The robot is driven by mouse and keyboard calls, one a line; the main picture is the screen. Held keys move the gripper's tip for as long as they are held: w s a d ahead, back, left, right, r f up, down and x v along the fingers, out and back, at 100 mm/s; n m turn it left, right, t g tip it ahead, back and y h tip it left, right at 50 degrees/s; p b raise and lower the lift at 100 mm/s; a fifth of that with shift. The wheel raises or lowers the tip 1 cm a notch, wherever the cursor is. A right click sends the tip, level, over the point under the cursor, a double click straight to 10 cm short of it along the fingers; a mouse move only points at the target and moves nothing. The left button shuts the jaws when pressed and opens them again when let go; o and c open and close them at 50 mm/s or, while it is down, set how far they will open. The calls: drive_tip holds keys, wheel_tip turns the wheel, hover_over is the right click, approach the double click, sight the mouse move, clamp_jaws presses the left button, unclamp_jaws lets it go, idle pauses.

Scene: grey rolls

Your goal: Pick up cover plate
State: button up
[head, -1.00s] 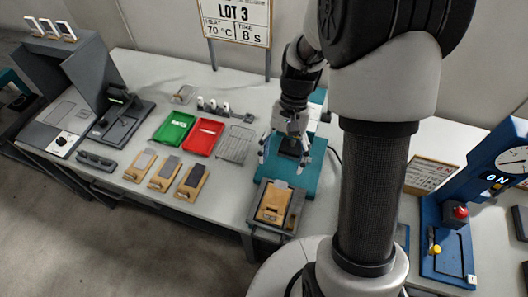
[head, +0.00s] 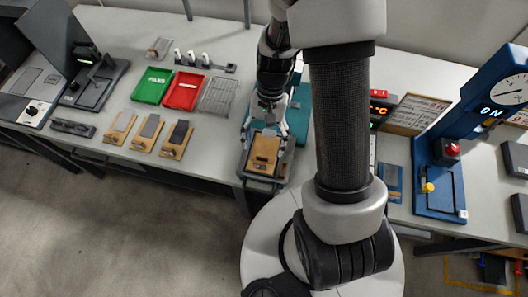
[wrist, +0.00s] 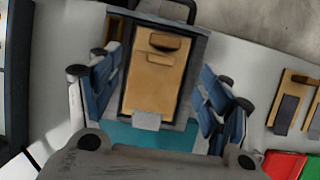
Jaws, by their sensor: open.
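I cannot tell for sure which piece is the cover plate. Flat plates in light grey (head: 123,122), mid grey (head: 151,126) and dark grey (head: 180,133) lie on three small wooden holders on the left part of the bench. A wooden block (head: 264,150) sits in a dark grey tray (head: 246,169) at the bench's front edge; in the wrist view the block (wrist: 153,85) has a small light grey square (wrist: 146,121) at its lower end. My gripper (head: 268,124) is open and empty at the tray's back; its blue-padded fingers (wrist: 160,95) appear on either side of the block.
A teal base (head: 297,128) stands right behind the tray. Green (head: 153,86) and red (head: 185,91) trays and a wire rack (head: 218,96) lie to the left. A blue press with a dial (head: 440,175) stands at right. Bare bench shows between the holders and tray.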

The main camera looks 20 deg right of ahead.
sight(265, 147)
drive_tip(key=b+x, duration=0.2)
drive_tip(key=x, duration=0.2)
drive_tip(key=shift+s+a+f, duration=0.15)
drive_tip(key=shift+a+f, duration=0.05)
drive_tip(key=shift+f, duration=0.1)
drive_tip(key=shift+c, duration=0.4)
drive_tip(key=c, duration=0.7)
